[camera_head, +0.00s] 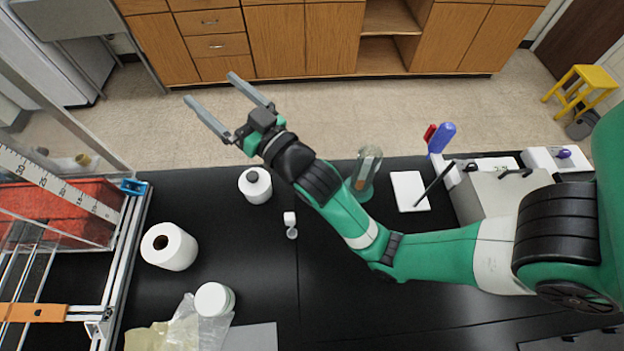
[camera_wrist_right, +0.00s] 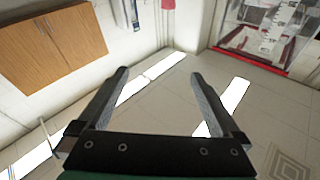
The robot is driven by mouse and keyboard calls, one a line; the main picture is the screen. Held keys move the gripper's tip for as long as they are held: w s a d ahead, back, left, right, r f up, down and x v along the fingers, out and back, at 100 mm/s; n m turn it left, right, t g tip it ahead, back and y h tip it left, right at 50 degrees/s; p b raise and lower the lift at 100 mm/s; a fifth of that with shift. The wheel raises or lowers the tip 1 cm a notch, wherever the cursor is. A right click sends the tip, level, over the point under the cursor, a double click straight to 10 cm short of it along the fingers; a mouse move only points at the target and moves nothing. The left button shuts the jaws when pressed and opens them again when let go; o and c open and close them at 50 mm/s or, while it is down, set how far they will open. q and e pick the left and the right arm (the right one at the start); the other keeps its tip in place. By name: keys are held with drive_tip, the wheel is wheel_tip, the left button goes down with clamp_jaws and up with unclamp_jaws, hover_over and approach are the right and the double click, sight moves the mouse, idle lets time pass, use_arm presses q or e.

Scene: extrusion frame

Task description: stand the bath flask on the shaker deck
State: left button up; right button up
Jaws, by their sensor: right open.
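My right gripper (camera_head: 210,88) is open and empty, reaching past the far edge of the bench, above the floor. In the right wrist view its two fingers (camera_wrist_right: 159,73) are spread with nothing between them. A clear greenish glass vessel (camera_head: 367,170), which looks like the flask, stands upright near the bench's far edge. My right forearm passes just in front of its lower left side; the gripper is well away from it, up and left. I cannot pick out the shaker deck for sure; a railed metal frame (camera_head: 120,262) stands at the left. My left gripper is not in view.
The black bench (camera_head: 262,292) holds a paper roll (camera_head: 171,247), a white bottle (camera_head: 256,184), a white tub (camera_head: 213,299) and crumpled plastic (camera_head: 180,331). A white pad (camera_head: 410,191) and grey box (camera_head: 500,195) are at right. The bench centre left of my arm is fairly clear.

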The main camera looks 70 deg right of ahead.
drive_tip(key=s+d+f+m+g+h+p, duration=0.1)
drive_tip(key=s+d+f+g, duration=0.15)
drive_tip(key=f, duration=0.55)
drive_tip(key=s+d+f+g+p, duration=0.1)
drive_tip(key=s+d+f+g, duration=0.15)
drive_tip(key=f, duration=0.65)
drive_tip(key=s+f+g, duration=0.1)
drive_tip(key=s+f, duration=0.4)
drive_tip(key=s+f+g, duration=0.1)
drive_tip(key=s+f, duration=0.4)
drive_tip(key=s+f+g, duration=0.1)
drive_tip(key=s+f, duration=0.4)
drive_tip(key=f, duration=0.1)
drive_tip(key=shift+d+f+g+p, duration=0.1)
drive_tip(key=shift+d+g+p, duration=0.1)
drive_tip(key=shift+g+p, duration=0.1)
drive_tip(key=x, duration=0.6)
drive_tip(key=shift+w+p, duration=0.25)
drive_tip(key=shift+p, duration=0.15)
drive_tip(key=x, duration=0.5)
drive_tip(key=shift+w+d, duration=0.2)
drive_tip(key=shift+w, duration=0.05)
drive_tip(key=c, duration=1.4)
